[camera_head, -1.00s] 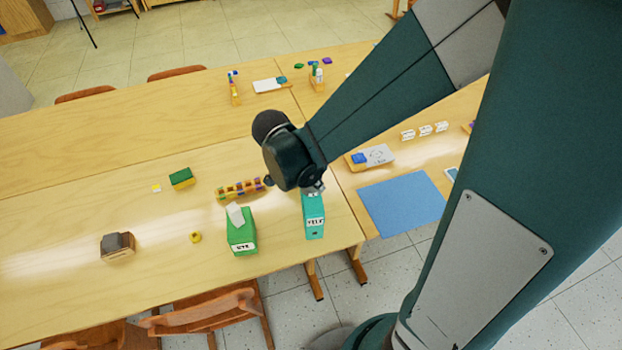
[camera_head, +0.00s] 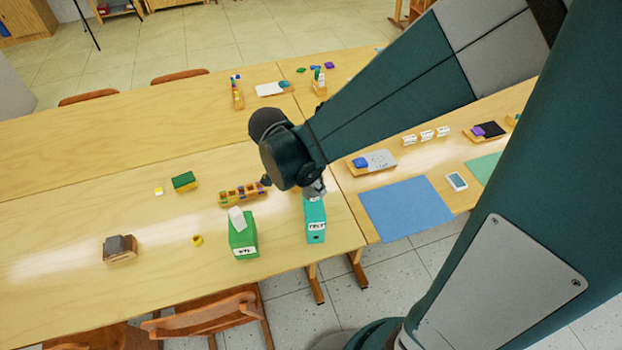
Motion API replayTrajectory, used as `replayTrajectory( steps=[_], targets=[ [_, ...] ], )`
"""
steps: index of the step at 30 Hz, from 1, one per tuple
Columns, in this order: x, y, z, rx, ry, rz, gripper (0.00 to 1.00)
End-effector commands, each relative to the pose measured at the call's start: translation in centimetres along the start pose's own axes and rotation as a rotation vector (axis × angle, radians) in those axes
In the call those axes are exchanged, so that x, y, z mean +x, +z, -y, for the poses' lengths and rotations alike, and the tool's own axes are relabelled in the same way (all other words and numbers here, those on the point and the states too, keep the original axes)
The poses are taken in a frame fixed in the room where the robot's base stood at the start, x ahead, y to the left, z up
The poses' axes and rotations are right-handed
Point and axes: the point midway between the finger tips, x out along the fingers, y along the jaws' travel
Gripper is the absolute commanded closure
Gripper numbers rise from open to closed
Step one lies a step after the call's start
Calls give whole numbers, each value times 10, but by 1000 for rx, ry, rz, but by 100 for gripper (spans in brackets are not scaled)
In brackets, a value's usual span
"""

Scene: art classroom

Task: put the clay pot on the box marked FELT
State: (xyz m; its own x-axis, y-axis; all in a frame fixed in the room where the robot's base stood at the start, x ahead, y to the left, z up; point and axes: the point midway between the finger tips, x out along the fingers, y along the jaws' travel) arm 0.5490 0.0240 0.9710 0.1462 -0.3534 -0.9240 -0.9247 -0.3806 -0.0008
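A teal box (camera_head: 316,213) stands upright near the front right corner of the left table. Its white front label (camera_head: 317,226) is small and seems to read FELT. My gripper (camera_head: 315,190) points down at the top back of this box. My wrist covers much of the gripper, and I cannot tell whether its fingers are apart or whether it touches the box. I cannot make out a clay pot; it may be hidden behind my arm or gripper. A green box (camera_head: 243,240) with a white tissue on top and a blurred label stands left of the teal box.
A small yellow ring (camera_head: 197,240), a brown block-like object (camera_head: 120,249), a green-topped sponge (camera_head: 184,181) and a row of coloured pieces (camera_head: 242,194) lie leftward. A blue sheet (camera_head: 406,208) lies right. A chair (camera_head: 205,322) stands in front.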

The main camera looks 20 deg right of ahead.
Motion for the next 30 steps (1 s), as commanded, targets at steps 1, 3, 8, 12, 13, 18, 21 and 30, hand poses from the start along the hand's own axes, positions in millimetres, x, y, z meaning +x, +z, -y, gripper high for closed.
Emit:
replayTrajectory(
  steps=[1,3,8,12,13,18,21,30],
  targets=[
    [-7,0,-1,-1,0,0,48],
    [-16,0,0,-1,0,0,48],
    [-36,0,0,-1,-1,0,48],
    [-54,0,0,-1,0,0,48],
    [-58,0,0,-1,0,0,48],
    [-77,0,0,-1,0,0,48],
    [-85,0,0,-1,0,0,48],
    [-93,0,0,0,1,0,48]
  ],
)
